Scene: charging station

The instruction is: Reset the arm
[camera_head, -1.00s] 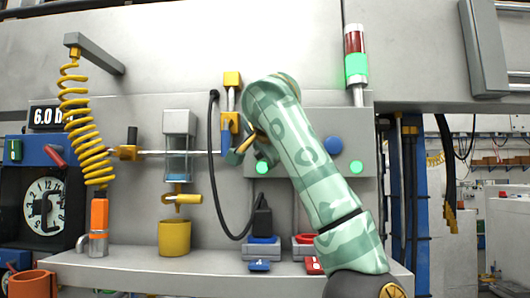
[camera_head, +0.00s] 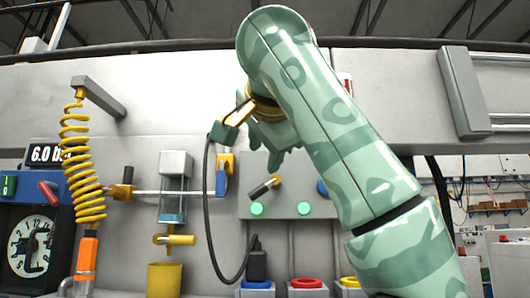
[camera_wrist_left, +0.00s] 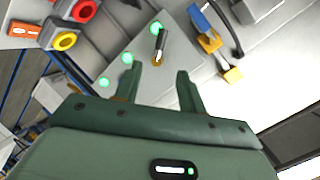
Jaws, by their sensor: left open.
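My left arm (camera_head: 335,130), pale green with darker markings, rises from the lower right of the head view and bends over at the top. My left gripper (camera_head: 266,148) hangs below its wrist, in front of the grey wall above the control panel (camera_head: 285,232). In the left wrist view the gripper (camera_wrist_left: 158,76) has its two fingers apart with nothing between them. A black lever with a yellow end (camera_wrist_left: 158,46) shows beyond the fingertips; it also shows on the panel in the head view (camera_head: 265,187). My right gripper is not in view.
Green lights (camera_head: 257,208) glow on the panel. A black cable (camera_head: 207,205) hangs left of the gripper. A yellow coiled hose (camera_head: 82,165), a clear cylinder (camera_head: 173,198) and a yellow cup (camera_head: 164,280) are further left. Red and yellow rings (camera_head: 307,283) sit below the panel.

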